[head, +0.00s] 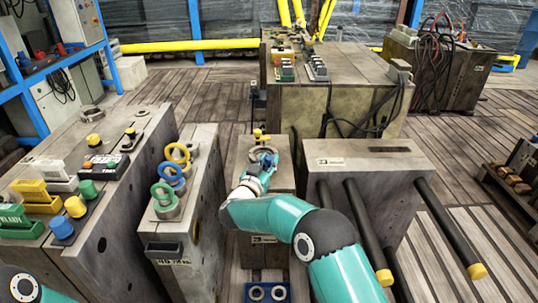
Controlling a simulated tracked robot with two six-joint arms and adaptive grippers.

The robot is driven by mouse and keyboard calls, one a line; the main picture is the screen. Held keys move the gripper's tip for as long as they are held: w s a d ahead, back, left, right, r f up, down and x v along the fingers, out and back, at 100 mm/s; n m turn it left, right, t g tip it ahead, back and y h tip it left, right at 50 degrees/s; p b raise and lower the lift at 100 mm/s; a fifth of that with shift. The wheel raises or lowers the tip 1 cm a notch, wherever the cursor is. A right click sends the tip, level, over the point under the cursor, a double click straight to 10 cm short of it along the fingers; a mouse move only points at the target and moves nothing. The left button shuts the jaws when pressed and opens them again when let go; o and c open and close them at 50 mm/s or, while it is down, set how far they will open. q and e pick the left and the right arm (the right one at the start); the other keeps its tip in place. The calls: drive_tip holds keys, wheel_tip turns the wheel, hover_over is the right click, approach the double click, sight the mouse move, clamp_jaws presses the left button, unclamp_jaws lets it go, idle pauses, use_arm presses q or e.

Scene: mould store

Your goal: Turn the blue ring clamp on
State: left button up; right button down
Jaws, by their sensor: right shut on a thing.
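Three ring-shaped pieces stand in a row on the grey block left of centre: a yellow ring (176,152), a blue ring (168,172) and a green ring (163,194). My right gripper (264,155) is at the top of the narrow middle block (252,222), apart from that row and to its right. It is shut on a small blue part there, mostly hidden by the gripper and wrist. A small yellow piece (261,136) shows just behind the fingers. Whether the blue part is a ring clamp, I cannot tell. My left gripper is out of view.
The left block carries a green button (88,189), a blue knob (62,227) and several other controls. The right block (370,165) has dark rods with yellow ends sticking out. A blue tray (283,292) with two rings lies at the bottom. A large block (350,85) stands behind.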

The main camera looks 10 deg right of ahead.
drive_tip(key=shift+m+g+h+p, duration=0.35)
drive_tip(key=shift+m+g+h, duration=0.05)
drive_tip(key=shift+m+h, duration=0.1)
drive_tip(key=c, duration=0.9)
unclamp_jaws()
drive_tip(key=shift+a, duration=0.1)
drive_tip(key=v, duration=1.2)
drive_tip(key=shift+w, duration=0.1)
drive_tip(key=shift+f, duration=0.1)
